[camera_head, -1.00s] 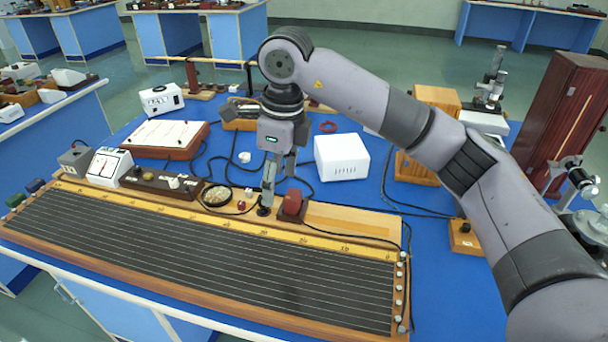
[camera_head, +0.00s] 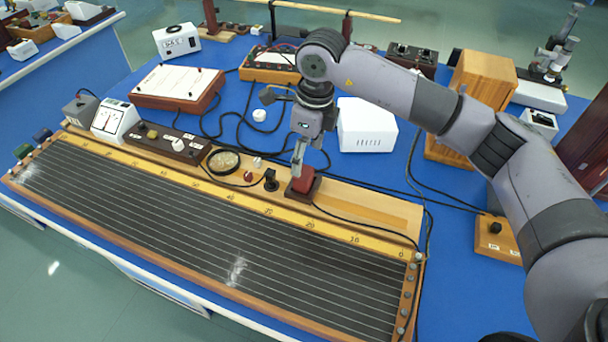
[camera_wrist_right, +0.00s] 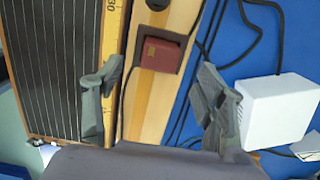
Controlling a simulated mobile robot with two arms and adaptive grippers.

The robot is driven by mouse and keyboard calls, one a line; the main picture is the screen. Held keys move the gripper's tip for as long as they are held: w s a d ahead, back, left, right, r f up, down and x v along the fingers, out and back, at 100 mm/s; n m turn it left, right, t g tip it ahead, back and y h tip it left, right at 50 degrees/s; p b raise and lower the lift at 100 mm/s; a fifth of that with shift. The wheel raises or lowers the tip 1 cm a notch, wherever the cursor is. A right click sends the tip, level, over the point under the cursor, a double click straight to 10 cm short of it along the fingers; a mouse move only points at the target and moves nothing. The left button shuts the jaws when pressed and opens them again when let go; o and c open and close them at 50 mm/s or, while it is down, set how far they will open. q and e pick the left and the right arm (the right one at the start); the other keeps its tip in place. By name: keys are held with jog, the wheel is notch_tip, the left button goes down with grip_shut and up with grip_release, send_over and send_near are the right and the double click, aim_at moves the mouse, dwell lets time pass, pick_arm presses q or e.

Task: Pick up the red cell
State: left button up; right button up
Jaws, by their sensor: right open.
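The red cell (camera_head: 304,179) is a small dark-red block on a dark base, on the wooden end strip of the long wire board (camera_head: 209,225). In the right wrist view the red cell (camera_wrist_right: 162,53) lies ahead of my gripper, between the lines of the two fingers. My right gripper (camera_head: 300,152) is open and points down just above and behind the cell, partly covering it in the head view. In the right wrist view its fingers (camera_wrist_right: 158,82) are spread wide with nothing between them. Whether a finger touches the cell cannot be told. My left gripper is not in view.
A white box (camera_head: 366,127) stands right of the gripper. A black plug-like piece (camera_head: 271,181) and a round dial (camera_head: 223,161) sit left of the cell. Black cables cross the blue bench top. A wooden box (camera_head: 484,78) stands at the back right.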

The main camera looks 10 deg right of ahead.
aim_at(304, 172)
notch_tip(304, 172, down, 2)
jog(key=shift+w+a+f, duration=0.1)
jog(key=shift+f, duration=0.05)
jog(key=shift+f+p, duration=0.3)
jog(key=shift+p, duration=0.1)
notch_tip(304, 172, down, 4)
jog(key=shift+r+p, duration=0.15)
jog(key=shift+p, duration=0.55)
jog(key=shift+w+f, duration=0.1)
jog(key=shift+f, duration=0.35)
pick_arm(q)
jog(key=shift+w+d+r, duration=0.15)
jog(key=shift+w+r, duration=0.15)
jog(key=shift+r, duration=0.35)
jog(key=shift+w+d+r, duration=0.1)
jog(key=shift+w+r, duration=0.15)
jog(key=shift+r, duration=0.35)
pick_arm(e)
jog(key=c, duration=1.3)
